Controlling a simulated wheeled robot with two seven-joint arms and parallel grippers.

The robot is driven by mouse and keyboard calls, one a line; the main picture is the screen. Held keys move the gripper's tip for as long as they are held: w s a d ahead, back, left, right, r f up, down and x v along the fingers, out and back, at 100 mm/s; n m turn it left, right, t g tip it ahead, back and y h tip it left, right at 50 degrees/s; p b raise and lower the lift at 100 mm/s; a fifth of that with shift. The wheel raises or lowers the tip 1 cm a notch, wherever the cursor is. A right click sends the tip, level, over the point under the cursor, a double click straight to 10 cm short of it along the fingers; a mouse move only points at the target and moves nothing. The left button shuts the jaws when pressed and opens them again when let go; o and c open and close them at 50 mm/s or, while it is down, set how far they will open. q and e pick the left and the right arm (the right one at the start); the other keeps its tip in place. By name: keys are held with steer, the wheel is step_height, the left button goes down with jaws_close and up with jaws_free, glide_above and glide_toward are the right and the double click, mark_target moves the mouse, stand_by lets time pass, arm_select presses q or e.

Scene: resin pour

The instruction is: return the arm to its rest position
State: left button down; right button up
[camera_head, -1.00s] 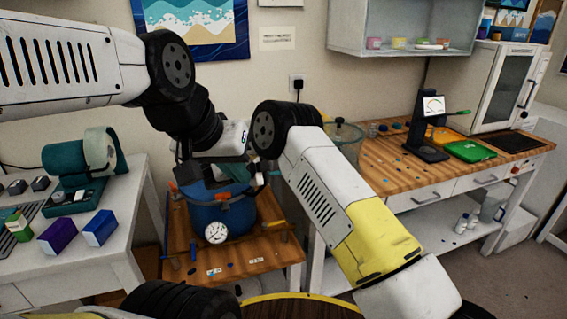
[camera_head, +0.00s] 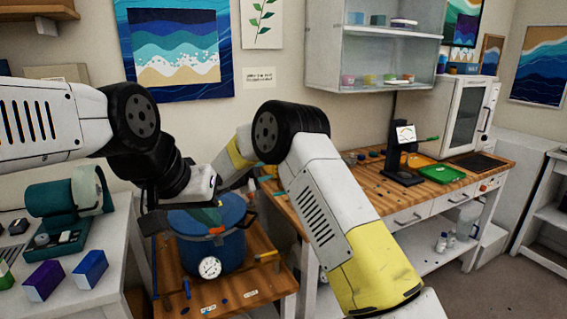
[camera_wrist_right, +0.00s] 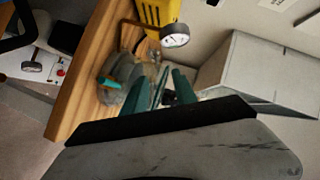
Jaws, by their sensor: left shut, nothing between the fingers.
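My left arm comes in from the left. Its gripper (camera_head: 207,213) points down over the blue pot (camera_head: 215,250), its teal fingers shut and empty; whether they touch the lid cannot be told. My right arm rises from the lower right to a black elbow, and its yellow-and-white forearm (camera_head: 240,157) runs behind toward the left wrist. The right gripper is hidden in the head view. In the right wrist view its teal fingers (camera_wrist_right: 172,85) show near a wooden top's edge; their gap is unclear.
The pot, with a white gauge (camera_head: 208,267), stands on a small wooden table (camera_head: 225,300). A left bench holds a teal tape dispenser (camera_head: 60,200) and small boxes. A wooden workbench (camera_head: 435,185) stands right, with an oven (camera_head: 455,115). The floor at right is clear.

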step_height(320, 180, up, 11)
steer(key=w+d+n+t+y, duration=0.2)
steer(key=n+y, duration=0.1)
steer(key=y, duration=0.1)
steer(key=s+d+r+n+g+y, duration=0.1)
steer(key=s+d+r+n+y, duration=0.4)
steer(key=s+r+n+y, duration=0.55)
steer(key=s+d+f+n+g+h, duration=0.1)
steer(key=s+d, duration=0.4)
steer(key=s, duration=0.7)
steer(key=s+d+f+n+g+h, duration=0.2)
steer(key=s+d+f+g, duration=0.2)
steer(key=s, duration=0.8)
steer(key=s+d+f+n+g+h, duration=0.1)
steer(key=s+d+f, duration=0.4)
steer(key=s, duration=0.7)
steer(key=shift+d+n+g, duration=0.85)
steer(key=shift+d+g, duration=0.15)
